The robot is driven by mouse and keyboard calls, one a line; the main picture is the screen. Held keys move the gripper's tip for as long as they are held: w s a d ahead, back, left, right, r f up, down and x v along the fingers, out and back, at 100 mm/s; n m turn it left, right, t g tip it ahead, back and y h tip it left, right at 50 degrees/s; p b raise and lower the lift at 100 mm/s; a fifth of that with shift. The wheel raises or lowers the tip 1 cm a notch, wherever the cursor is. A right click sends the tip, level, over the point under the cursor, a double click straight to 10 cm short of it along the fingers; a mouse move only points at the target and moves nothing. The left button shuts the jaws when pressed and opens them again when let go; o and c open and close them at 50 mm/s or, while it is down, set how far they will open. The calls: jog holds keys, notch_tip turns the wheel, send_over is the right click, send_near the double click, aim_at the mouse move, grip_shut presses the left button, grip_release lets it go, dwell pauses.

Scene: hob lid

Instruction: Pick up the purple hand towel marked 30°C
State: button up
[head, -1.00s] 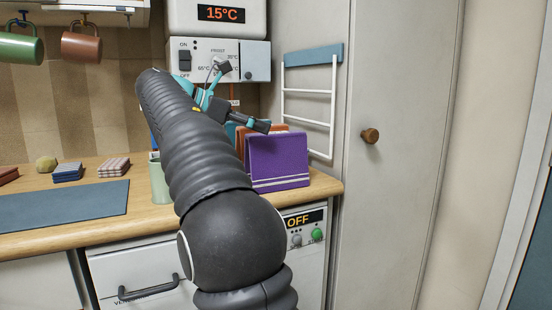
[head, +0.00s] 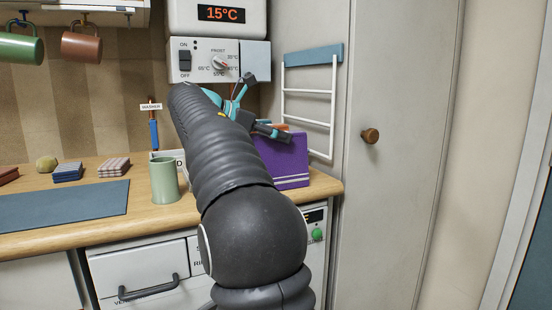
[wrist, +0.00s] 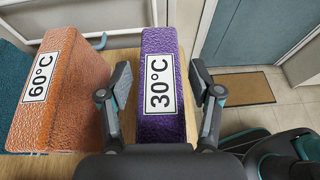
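The purple hand towel (wrist: 162,110) stands upright in the middle of the wrist view, with a white 30°C label on its top edge. In the head view the purple towel (head: 287,160) stands at the right end of the counter, partly hidden by my arm. My gripper (wrist: 161,84) is open, with one finger on each side of the towel's near part. I see a gap at the right finger; the left finger is close to the towel's left side. In the head view my gripper (head: 264,108) is above the towel.
An orange towel (wrist: 70,100) marked 60°C stands just left of the purple one, near my left finger. A blue towel (wrist: 12,85) is farther left. A wall rack (head: 310,92) and tall cabinet (head: 385,200) stand to the right. A green mug (head: 164,180) is on the counter.

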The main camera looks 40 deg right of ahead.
grip_shut()
